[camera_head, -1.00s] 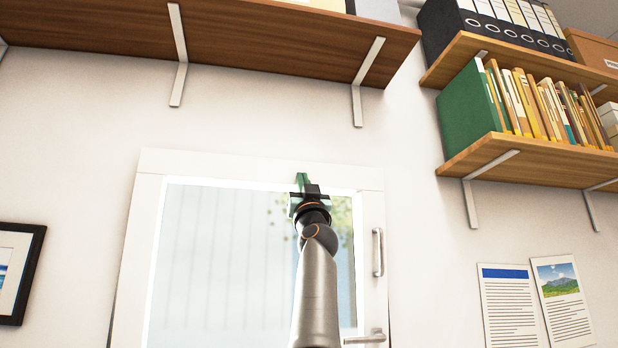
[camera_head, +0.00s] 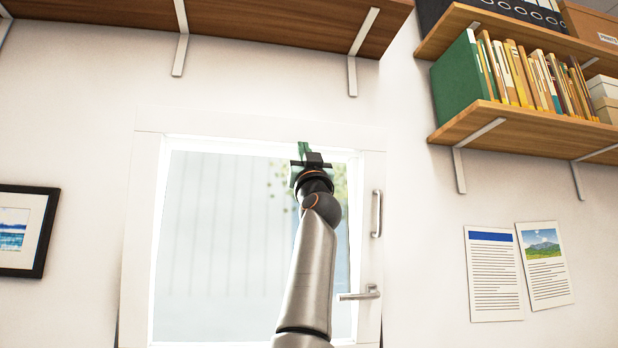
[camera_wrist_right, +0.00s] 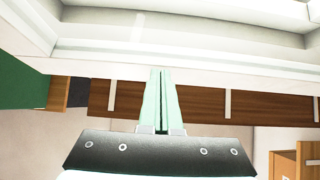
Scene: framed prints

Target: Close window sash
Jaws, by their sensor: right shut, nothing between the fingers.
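The white window sash (camera_head: 370,262) fills the lower middle of the head view, with pale glass behind my right arm. A grey lever handle (camera_head: 360,294) sticks out to the left low on its right side, and a vertical pull handle (camera_head: 377,214) is above it. My right gripper (camera_head: 304,150) is shut and empty, its green fingers at the top rail of the sash. In the right wrist view the shut fingers (camera_wrist_right: 158,100) point at a white frame edge (camera_wrist_right: 190,72); whether they touch it I cannot tell. My left gripper is not in view.
A brown shelf (camera_head: 220,30) with metal brackets runs above the window. Wooden shelves (camera_head: 530,128) with a green binder (camera_head: 460,82) and folders are at the upper right. A framed print (camera_head: 25,230) hangs left, and paper sheets (camera_head: 493,272) hang right.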

